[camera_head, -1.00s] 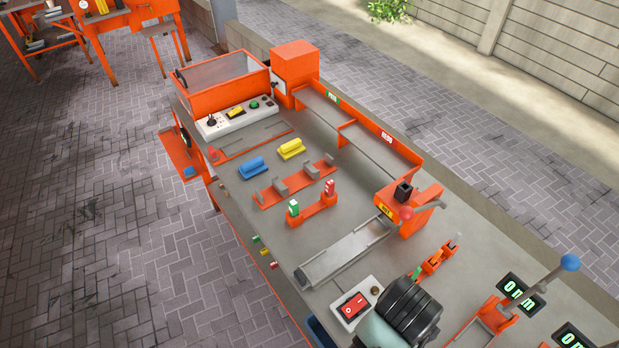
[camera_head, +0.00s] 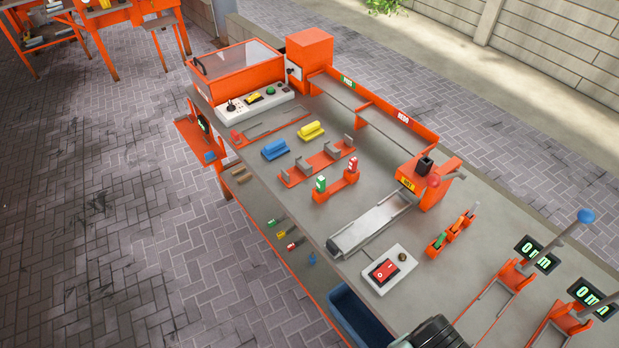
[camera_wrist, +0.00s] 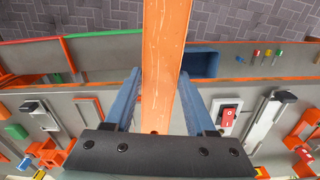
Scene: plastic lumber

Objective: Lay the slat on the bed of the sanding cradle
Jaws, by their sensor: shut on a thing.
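The slat is a long orange board with pale scratches, and it shows in the wrist view (camera_wrist: 166,55). My gripper (camera_wrist: 160,82) is shut on it, with one blue finger along each side. The slat runs away from the gripper and out past the top edge of the picture. In the head view, a low orange rack with grey upright brackets (camera_head: 316,163) looks like the sanding cradle. It stands on the grey bench beside a blue block (camera_head: 275,149) and a yellow block (camera_head: 311,131), and no slat lies on it.
Near the rack are an orange stand with a green and a red piece (camera_head: 336,191), a grey channel (camera_head: 374,222) and a red switch box (camera_head: 388,270). Orange-edged shelves (camera_head: 380,115) line the back. A blue bin (camera_head: 355,318) hangs at the front edge.

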